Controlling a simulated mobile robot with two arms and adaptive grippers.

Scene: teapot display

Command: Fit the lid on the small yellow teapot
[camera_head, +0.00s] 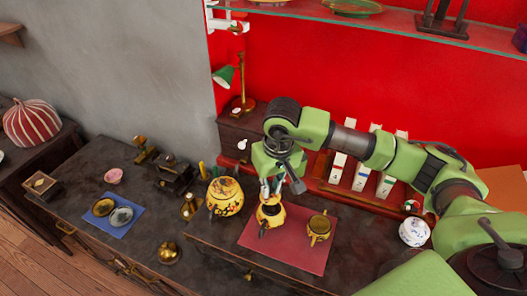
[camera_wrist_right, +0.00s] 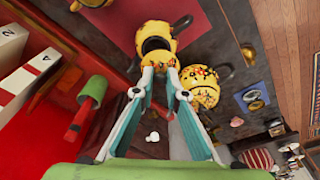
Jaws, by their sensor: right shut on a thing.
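The small yellow teapot (camera_head: 269,216) stands upright on the red mat (camera_head: 300,258). In the right wrist view the teapot (camera_wrist_right: 157,30) shows a dark round opening at its top. My right gripper (camera_head: 268,189) is just above it, pointing down. In the right wrist view its fingers (camera_wrist_right: 156,74) are shut on a small yellow lid (camera_wrist_right: 158,58). The lid overlaps the near edge of the opening in that view, and part of the opening is uncovered. I cannot tell whether lid and teapot touch. My left gripper is not in view.
A larger yellow teapot (camera_head: 225,197) stands close on the left. White blocks (camera_head: 362,175) and a green lamp (camera_head: 224,77) are behind. A blue cloth (camera_head: 119,222) with dishes lies left.

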